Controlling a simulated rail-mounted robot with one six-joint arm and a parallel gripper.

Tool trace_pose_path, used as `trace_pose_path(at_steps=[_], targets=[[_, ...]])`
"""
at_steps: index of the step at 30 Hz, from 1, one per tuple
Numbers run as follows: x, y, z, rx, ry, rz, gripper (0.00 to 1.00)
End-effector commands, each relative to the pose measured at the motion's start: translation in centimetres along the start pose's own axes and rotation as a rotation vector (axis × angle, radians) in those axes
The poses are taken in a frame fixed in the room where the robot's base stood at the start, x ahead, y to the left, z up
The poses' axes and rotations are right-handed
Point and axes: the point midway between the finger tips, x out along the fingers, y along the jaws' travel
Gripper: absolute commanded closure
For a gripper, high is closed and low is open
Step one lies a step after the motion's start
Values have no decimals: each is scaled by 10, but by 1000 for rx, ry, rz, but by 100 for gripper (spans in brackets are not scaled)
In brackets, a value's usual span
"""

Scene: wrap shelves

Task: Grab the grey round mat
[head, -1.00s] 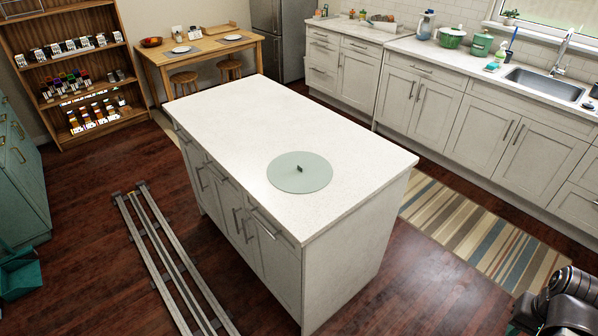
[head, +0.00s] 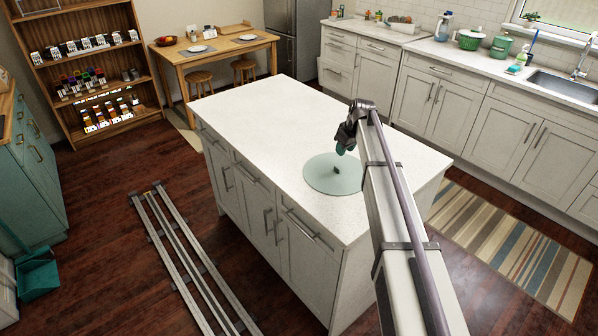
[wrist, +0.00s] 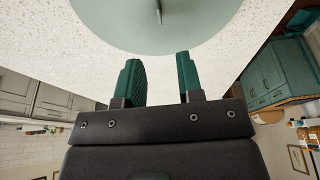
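The grey-green round mat (head: 322,177) lies flat on the white island top, with a small dark upright piece (head: 335,170) at its middle. The wrist view shows part of the mat (wrist: 190,35) at the top, with the small piece (wrist: 158,12) at the frame's top edge. My gripper (wrist: 161,65) has two green fingers apart with nothing between them. In the head view my gripper (head: 340,149) is above the mat, near the small piece. My arm hides the mat's right edge in the head view.
The island top (head: 262,115) is otherwise clear. A wooden table (head: 215,50) with stools stands behind, and a shelf (head: 90,70) at the back left. Counters with a sink (head: 562,87) run along the right. A striped rug (head: 510,240) lies on the floor.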

Motion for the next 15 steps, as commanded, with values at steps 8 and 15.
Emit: trace_pose_path(at_steps=[8, 15], targets=[[41, -1, 3, -2, -1, -1, 66], [58, -2, 1, 0, -2, -1, 66]])
